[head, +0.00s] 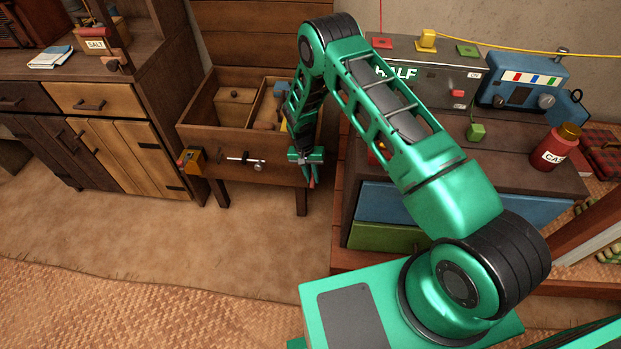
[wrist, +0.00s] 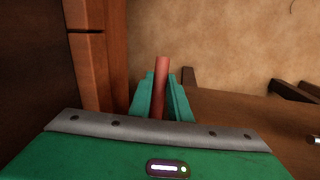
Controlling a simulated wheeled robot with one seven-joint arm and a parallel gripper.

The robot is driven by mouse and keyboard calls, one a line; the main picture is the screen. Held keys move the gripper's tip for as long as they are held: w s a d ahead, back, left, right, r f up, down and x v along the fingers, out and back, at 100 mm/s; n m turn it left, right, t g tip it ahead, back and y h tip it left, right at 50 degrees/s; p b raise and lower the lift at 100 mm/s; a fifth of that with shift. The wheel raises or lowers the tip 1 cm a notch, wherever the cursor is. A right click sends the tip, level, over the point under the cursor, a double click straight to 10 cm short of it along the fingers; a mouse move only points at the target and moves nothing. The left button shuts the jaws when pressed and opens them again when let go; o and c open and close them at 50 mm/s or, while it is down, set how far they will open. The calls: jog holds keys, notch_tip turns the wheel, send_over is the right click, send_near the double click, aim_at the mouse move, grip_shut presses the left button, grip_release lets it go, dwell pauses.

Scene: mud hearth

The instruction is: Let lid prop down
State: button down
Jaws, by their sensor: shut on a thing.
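A wooden chest (head: 222,142) stands with its lid (head: 248,45) raised behind it and its divided inside showing. My gripper (head: 311,177) is low at the chest's front right corner, fingers pointing down. In the wrist view my gripper (wrist: 160,100) is shut on a slim reddish rod (wrist: 161,75), which stands up between the two green fingers. The rod may be the lid prop; I cannot tell for sure. Its lower part is hidden by the fingers and the gripper body. My arm hides the chest's right side in the head view.
A cabinet (head: 120,150) stands left. At right, a bench (head: 500,165) carries a grey machine (head: 430,75), a blue device (head: 525,82) and a red bottle (head: 555,148). The floor in front is clear.

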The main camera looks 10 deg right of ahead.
jog(key=c, duration=1.6)
grip_release()
jog(key=shift+c, duration=0.2)
notch_tip(320, 180, up, 11)
jog(key=w+a, duration=0.1)
jog(key=shift+a+f, duration=0.2)
jog(key=shift+a, duration=0.15)
